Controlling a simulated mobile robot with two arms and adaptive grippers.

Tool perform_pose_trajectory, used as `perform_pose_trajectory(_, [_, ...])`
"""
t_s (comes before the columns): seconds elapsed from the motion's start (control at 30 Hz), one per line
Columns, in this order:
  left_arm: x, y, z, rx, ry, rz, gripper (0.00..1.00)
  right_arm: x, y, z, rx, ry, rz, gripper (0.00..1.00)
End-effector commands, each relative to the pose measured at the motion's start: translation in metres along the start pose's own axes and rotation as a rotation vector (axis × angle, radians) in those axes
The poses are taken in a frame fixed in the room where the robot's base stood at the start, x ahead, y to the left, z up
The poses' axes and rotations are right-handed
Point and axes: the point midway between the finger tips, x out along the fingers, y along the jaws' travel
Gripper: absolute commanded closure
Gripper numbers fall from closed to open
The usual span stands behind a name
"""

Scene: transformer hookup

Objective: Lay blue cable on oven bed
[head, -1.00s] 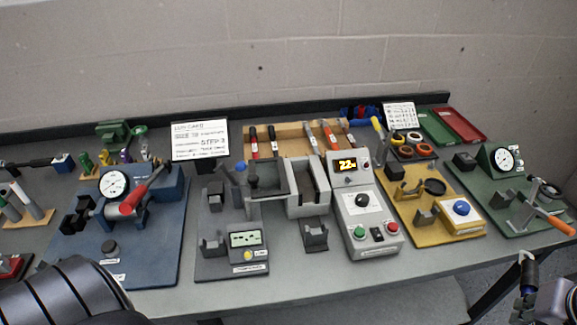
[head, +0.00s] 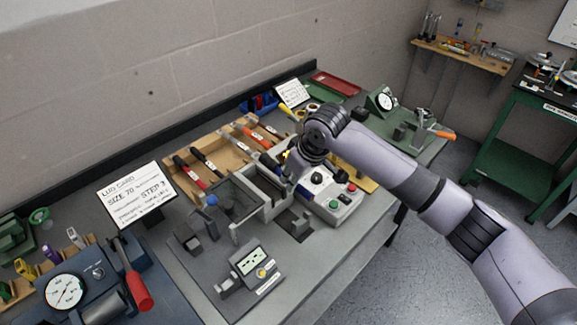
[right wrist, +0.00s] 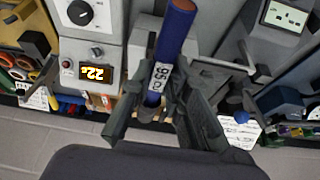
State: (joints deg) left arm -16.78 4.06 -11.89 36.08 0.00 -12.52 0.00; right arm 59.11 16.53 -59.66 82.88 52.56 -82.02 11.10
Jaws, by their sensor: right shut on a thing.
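The blue cable (right wrist: 172,35) shows in the right wrist view as a thick blue length with a copper-coloured end and a white printed label (right wrist: 159,77). My right gripper (right wrist: 157,100) is shut on it near the label, a finger on each side. I cannot tell whether the cable touches the bed. My left gripper is not in view.
A meter fixture (head: 252,262) is in front left. A blue gauge press (head: 97,290) and the lug card (head: 137,195) are at left. A green gauge board (head: 424,140) is at right.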

Motion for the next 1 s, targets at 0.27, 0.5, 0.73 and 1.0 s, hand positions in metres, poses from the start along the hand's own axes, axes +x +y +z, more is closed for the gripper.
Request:
perform_pose_trajectory(0.27, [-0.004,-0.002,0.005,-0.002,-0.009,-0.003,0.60,0.004,-0.004,-0.011,-0.041,0.001,-0.017,1.00])
perform_pose_trajectory(0.5, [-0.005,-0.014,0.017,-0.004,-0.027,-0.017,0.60,0.003,-0.004,-0.010,-0.039,0.001,-0.016,1.00])
perform_pose_trajectory(0.73, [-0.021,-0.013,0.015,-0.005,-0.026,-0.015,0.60,-0.001,-0.004,-0.009,-0.040,0.000,-0.015,1.00])
perform_pose_trajectory(1.0, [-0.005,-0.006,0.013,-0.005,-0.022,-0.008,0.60,0.030,-0.004,0.003,-0.040,0.001,-0.014,1.00])
